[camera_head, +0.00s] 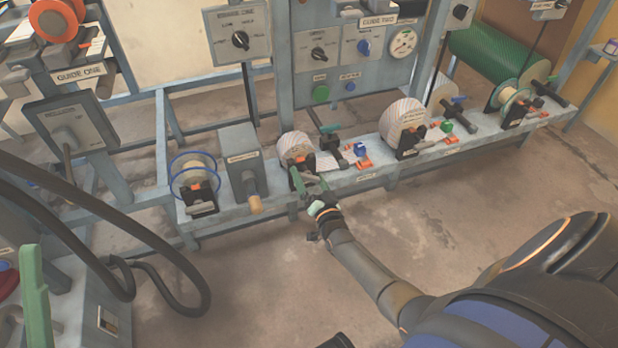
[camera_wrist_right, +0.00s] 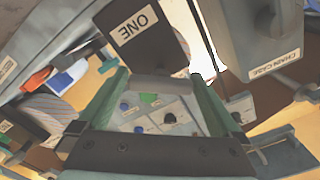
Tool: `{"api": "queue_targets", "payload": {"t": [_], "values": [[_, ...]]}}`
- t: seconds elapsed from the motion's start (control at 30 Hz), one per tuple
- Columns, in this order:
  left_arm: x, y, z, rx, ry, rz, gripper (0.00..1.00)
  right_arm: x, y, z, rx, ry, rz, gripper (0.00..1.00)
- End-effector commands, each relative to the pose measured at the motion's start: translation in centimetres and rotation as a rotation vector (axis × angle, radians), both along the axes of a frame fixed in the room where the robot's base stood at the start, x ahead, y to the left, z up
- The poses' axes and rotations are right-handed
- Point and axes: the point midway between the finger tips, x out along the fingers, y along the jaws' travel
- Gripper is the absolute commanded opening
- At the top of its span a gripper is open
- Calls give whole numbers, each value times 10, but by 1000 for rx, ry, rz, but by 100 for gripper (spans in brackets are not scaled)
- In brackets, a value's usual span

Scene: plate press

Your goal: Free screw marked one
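In the right wrist view a dark block with a white label reading ONE (camera_wrist_right: 139,27) stands just beyond my right gripper (camera_wrist_right: 158,76). Its lower end lies between the two green fingertips, which are apart; I cannot tell whether they touch it. In the head view my right gripper (camera_head: 308,184) is at the front edge of the grey bench, by the small striped roll (camera_head: 295,146). My left gripper cannot be made out.
A blue-ringed spool (camera_head: 194,170) is farther left. A larger striped roll (camera_head: 403,118) stands to the right on the bench (camera_head: 375,176). The floor in front is clear.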

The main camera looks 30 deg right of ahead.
Motion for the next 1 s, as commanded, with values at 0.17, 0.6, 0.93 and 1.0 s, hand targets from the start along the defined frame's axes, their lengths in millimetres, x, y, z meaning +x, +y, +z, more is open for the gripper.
{"api": "queue_targets", "payload": {"t": [0.17, 0.6, 0.93, 1.0], "values": [[0, -1, 2, 5, 1, -2, 50, -3, 1, 1, 0, 0, 0, 100], [-2, 1, 36, 37, -31, 30, 50, -84, 20, 3, 1, 4, 0, 100], [-2, 4, 44, 40, -36, 49, 50, -120, 29, 1, 1, 0, 0, 100], [-2, 4, 44, 41, -35, 50, 50, -122, 29, 1, 1, 0, 0, 100]]}}
